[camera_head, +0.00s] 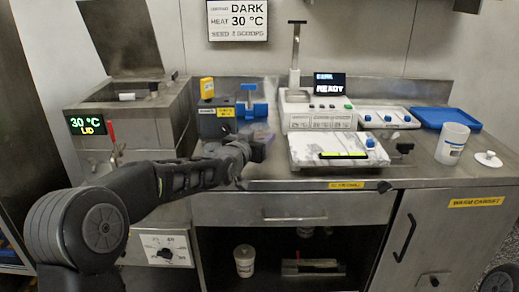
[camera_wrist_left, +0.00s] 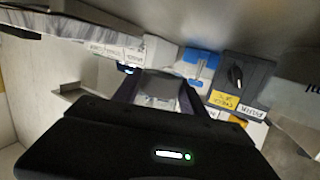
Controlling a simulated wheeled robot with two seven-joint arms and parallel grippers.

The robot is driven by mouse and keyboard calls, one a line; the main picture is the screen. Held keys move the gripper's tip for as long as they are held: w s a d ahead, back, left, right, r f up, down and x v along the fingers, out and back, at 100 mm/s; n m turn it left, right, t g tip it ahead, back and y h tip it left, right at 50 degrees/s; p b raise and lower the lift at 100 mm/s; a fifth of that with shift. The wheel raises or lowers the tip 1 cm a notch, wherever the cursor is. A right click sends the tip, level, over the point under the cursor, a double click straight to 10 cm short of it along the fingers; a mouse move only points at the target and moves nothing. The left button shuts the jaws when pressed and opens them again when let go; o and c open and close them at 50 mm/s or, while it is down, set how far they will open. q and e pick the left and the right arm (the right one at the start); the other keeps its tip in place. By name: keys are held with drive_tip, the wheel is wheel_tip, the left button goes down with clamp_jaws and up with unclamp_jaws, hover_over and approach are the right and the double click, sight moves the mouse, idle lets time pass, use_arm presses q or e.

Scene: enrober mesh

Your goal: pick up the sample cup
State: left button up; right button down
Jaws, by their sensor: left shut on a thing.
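My left gripper (camera_head: 258,146) reaches over the counter's front part from the left. In the left wrist view my left gripper (camera_wrist_left: 158,93) has its two dark fingers on either side of a greyish, see-through cup, the sample cup (camera_wrist_left: 160,86), and is shut on it. In the head view the gripper hides most of the cup; whether it touches the counter is hard to tell. My right gripper is in neither view.
A grey box (camera_head: 215,122) with yellow labels and a blue stand (camera_head: 251,104) are behind the gripper. A white machine (camera_head: 315,112) and white tray (camera_head: 325,150) stand to the right. A white tub (camera_head: 452,144), its lid (camera_head: 488,158) and a blue tray (camera_head: 446,118) are far right.

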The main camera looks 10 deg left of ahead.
use_arm(q)
wheel_tip(320, 180, up, 5)
drive_tip(key=shift+f, duration=0.2)
idle(0.6)
